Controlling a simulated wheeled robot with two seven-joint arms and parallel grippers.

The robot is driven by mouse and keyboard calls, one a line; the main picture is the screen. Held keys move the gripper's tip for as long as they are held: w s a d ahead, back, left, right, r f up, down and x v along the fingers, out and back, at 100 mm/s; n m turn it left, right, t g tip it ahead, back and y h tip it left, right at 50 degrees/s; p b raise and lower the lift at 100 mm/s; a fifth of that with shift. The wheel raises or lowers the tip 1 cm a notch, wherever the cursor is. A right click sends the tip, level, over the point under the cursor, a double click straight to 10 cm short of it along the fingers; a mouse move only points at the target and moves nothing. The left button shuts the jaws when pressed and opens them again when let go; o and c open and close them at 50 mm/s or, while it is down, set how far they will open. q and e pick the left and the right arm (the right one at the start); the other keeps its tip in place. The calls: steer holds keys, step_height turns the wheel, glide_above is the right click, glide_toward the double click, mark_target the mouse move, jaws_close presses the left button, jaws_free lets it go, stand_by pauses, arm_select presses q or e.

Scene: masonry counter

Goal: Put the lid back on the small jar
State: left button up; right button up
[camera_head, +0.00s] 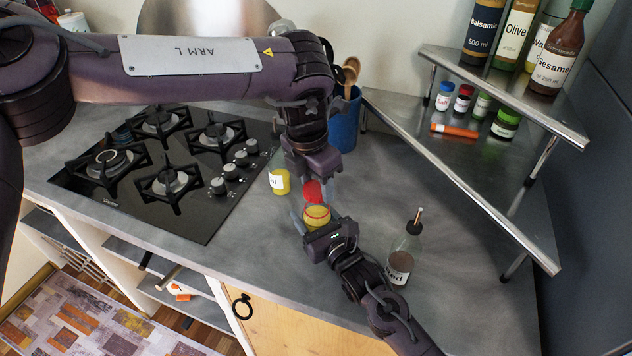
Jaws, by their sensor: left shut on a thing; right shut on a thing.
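The small jar (317,218) is yellow with a red ring near its top. It stands near the counter's middle, between the fingers of my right gripper (315,215), which is shut on it. The red lid (313,191) is just behind and above the jar in the picture. My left gripper (313,186) reaches down from above and is shut on the lid. The lid looks apart from the jar, but the exact gap is hard to tell. The gripper fingers hide parts of the lid and jar.
A yellow pot with a white label (280,182) stands close on the left. A dark-topped bottle (402,258) stands at the right. A blue utensil holder (345,122) is behind my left gripper. The gas hob (215,205) is left; a metal shelf (455,160) with jars is right.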

arm_select(q)
steer(key=shift+f, duration=0.35)
steer(key=shift+f, duration=0.1)
steer(key=shift+f, duration=0.8)
steer(key=shift+f, duration=0.55)
arm_select(e)
jaws_close()
arm_select(q)
steer(key=m, duration=0.6)
steer(key=shift+w+g, duration=0.1)
steer(key=shift+g, duration=0.3)
steer(key=m+g, duration=0.1)
steer(key=m, duration=0.6)
steer(key=shift+w, duration=0.1)
steer(key=m, duration=0.5)
steer(key=shift+g, duration=0.3)
steer(key=m, duration=0.4)
steer(key=shift+w+m+g+y, duration=0.1)
steer(key=shift+m+g+y, duration=0.2)
steer(key=shift+m+y, duration=0.1)
